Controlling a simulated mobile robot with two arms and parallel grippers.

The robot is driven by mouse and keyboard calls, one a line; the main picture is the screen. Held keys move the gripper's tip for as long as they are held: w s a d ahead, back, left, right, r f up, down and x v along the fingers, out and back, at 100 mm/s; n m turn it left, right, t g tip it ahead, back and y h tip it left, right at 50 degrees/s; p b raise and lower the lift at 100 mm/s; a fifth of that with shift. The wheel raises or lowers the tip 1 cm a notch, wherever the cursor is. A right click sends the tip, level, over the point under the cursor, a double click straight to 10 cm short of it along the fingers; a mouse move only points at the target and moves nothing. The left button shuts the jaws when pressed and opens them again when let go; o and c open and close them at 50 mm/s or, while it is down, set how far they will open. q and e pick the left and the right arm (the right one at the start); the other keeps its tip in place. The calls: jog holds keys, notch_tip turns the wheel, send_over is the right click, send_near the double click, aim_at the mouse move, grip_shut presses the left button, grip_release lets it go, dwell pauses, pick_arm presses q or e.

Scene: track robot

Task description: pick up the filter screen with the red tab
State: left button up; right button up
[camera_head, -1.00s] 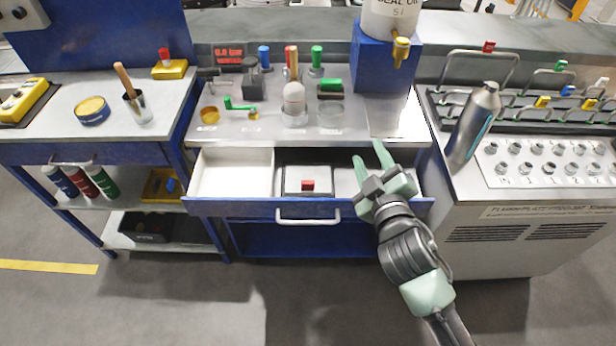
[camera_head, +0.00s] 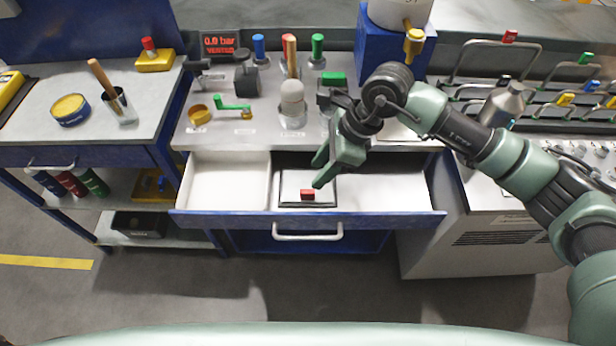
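The filter screen (camera_head: 290,188) is a flat grey square with a dark frame and a small red tab (camera_head: 307,195). It lies in the middle of the open drawer (camera_head: 222,183). My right gripper (camera_head: 318,174) comes in from the right over the drawer, its fingers pointing down and to the left. It is open and empty. Its fingertips are above the screen's right part, close to the red tab, and appear apart from it. My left gripper is not in view.
The drawer's left and right parts look empty. A metal bottle (camera_head: 504,104) stands on the right cabinet.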

aim_at(309, 191)
jog(key=shift+h, duration=0.3)
jog(key=x, duration=0.2)
jog(key=p+x, duration=0.1)
jog(key=x, duration=0.1)
jog(key=p+x, duration=0.1)
jog(key=x, duration=0.1)
jog(key=shift+s+d+f, duration=0.2)
jog(key=shift+s+f, duration=0.1)
jog(key=shift+s, duration=0.1)
jog(key=shift+a+f, duration=0.2)
jog(key=shift+f, duration=0.3)
grip_shut()
